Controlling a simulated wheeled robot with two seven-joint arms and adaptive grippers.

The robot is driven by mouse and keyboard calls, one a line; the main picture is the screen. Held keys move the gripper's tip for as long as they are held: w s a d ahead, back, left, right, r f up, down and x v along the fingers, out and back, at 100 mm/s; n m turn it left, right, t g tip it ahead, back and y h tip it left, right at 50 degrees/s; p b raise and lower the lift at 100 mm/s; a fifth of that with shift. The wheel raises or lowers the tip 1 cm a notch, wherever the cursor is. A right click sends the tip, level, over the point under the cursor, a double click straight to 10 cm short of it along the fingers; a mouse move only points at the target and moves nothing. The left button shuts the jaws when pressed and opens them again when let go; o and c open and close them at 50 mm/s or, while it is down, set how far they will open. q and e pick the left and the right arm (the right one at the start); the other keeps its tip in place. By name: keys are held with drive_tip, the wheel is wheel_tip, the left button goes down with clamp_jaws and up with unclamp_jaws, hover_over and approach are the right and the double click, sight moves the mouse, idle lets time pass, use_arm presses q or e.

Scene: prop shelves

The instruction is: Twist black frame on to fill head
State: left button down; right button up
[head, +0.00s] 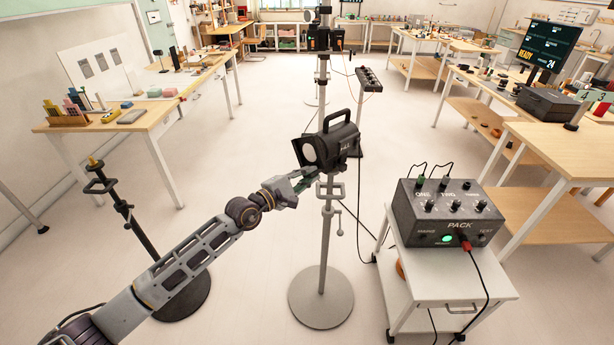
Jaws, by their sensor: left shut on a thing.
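The fill head (342,142) is a black lamp with a handle on top and a pale round front facing left. It sits on a grey stand with a round base. A dark frame (297,151) edges the pale front, against the head as far as I can see. My left gripper (307,176) reaches up from the lower left and is shut at the lower front edge of the head, apparently on the black frame. The jaws are small here and partly hide the contact. My right gripper is not in view.
A power pack (447,212) with a green light and cables stands on a white cart (455,283) to the right. An empty dark stand (127,215) is at the left. Workbenches line both sides. A second lamp stand (322,60) is behind.

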use_arm(q)
drive_tip(key=shift+w+a+f+m+b, duration=0.15)
drive_tip(key=shift+w+a+m+b, duration=0.1)
drive_tip(key=shift+m+b, duration=0.6)
drive_tip(key=shift+w+a+f+m+b, duration=0.2)
drive_tip(key=shift+m+b, duration=0.35)
drive_tip(key=shift+b, duration=0.55)
drive_tip(key=shift+w+r, duration=0.1)
drive_tip(key=shift+w+a+m+b, duration=0.1)
drive_tip(key=shift+a+m+b, duration=0.1)
drive_tip(key=shift+m+b, duration=0.3)
drive_tip(key=shift+w+a+m+b, duration=0.15)
drive_tip(key=shift+m+b, duration=0.15)
drive_tip(key=shift+b, duration=0.45)
drive_tip(key=shift+w+a+m+b, duration=0.25)
drive_tip(key=shift+m+b, duration=0.45)
drive_tip(key=shift+b, duration=0.65)
drive_tip(key=c, duration=1.4)
unclamp_jaws()
drive_tip(key=shift+w, duration=0.1)
